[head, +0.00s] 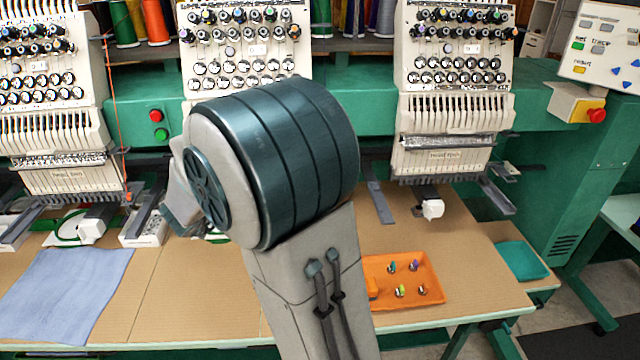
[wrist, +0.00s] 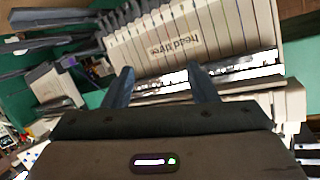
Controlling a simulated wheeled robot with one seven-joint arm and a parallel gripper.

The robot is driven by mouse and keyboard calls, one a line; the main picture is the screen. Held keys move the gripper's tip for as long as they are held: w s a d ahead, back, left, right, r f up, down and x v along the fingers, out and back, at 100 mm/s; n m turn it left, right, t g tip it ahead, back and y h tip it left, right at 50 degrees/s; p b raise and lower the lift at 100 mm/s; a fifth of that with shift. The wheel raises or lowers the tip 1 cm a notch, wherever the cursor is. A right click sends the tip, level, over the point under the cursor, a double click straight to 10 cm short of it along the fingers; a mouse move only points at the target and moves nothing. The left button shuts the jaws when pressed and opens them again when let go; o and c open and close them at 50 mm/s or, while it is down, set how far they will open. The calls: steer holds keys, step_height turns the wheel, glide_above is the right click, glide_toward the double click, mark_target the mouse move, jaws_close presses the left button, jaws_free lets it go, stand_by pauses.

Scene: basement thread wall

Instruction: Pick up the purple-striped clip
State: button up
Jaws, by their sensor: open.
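The orange tray (head: 435,298) lies on the table right of my arm in the head view and holds several small clips. The clip with purple on it (head: 414,266) appears to be the purple-striped one, at the back middle of the tray; its stripes are too small to make out. My gripper (wrist: 160,78) shows in the wrist view with its two fingers apart and nothing between them. It faces the white head of an embroidery machine and is away from the tray. In the head view my arm mostly hides the gripper. The wrist view shows no clips.
Other clips (head: 400,290) stand close by in the tray. Embroidery machine heads (head: 455,135) hang over the back of the table. A blue cloth (head: 65,295) lies at the left, and a teal tray (head: 523,260) sits at the right. Bare table (head: 465,235) lies behind the orange tray.

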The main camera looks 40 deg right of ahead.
steer(key=s+d+f+m+g+h, duration=0.3)
steer(key=s+m+g+h, duration=0.1)
steer(key=s+g, duration=0.35)
steer(key=shift+g, duration=0.35)
steer(key=shift+r+p+x, duration=0.15)
steer(key=shift+p+x, duration=0.55)
steer(key=shift+x, duration=2.75)
steer(key=shift+r+p+x, duration=0.1)
steer(key=shift+p+x, duration=0.6)
steer(key=shift+x, duration=2.8)
steer(key=shift+w, duration=0.2)
steer(key=c, duration=1.1)
